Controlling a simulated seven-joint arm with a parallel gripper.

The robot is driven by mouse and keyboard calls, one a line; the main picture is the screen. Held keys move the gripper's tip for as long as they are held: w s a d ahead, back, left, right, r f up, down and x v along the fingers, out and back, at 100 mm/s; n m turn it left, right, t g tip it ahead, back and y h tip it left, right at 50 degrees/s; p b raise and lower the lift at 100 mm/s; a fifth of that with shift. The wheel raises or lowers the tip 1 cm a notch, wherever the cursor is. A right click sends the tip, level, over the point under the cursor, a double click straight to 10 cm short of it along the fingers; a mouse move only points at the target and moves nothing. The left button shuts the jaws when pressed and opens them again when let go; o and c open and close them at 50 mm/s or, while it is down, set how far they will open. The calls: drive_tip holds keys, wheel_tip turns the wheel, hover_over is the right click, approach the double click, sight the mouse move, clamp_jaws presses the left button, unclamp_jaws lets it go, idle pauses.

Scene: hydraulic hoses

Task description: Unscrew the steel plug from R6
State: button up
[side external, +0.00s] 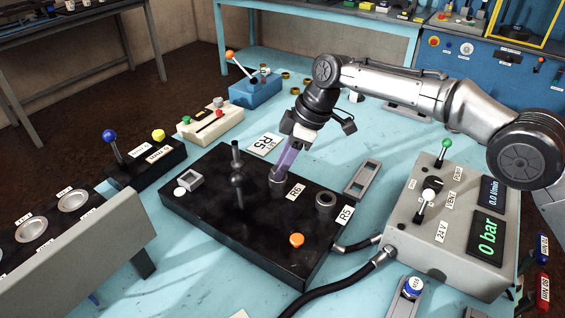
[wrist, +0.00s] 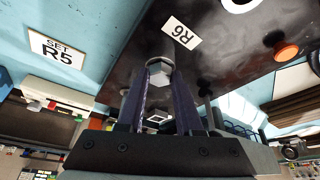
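The steel plug (wrist: 160,68), with a hexagonal head, sits at the R6 port of the black manifold block in the wrist view. In the side external view, the R6 port (side external: 277,187) stands beside the R6 label (side external: 296,192). My gripper (side external: 275,173) points down at this port, its purple translucent fingers at the port top. In the wrist view my gripper (wrist: 160,76) has one finger on each side of the plug head. I cannot tell whether the fingers press on it. The plug is hidden by the fingers in the side external view.
A grey pump box (side external: 450,215) reading 0 bar stands right, with black hoses (side external: 340,287) in front.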

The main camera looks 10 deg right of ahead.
clamp_jaws()
drive_tip(key=o, duration=0.8)
unclamp_jaws()
drive_tip(key=shift+o, duration=0.2)
drive_tip(key=v, duration=1.3)
drive_tip(key=shift+r, duration=0.4)
drive_tip(key=shift+d, duration=0.1)
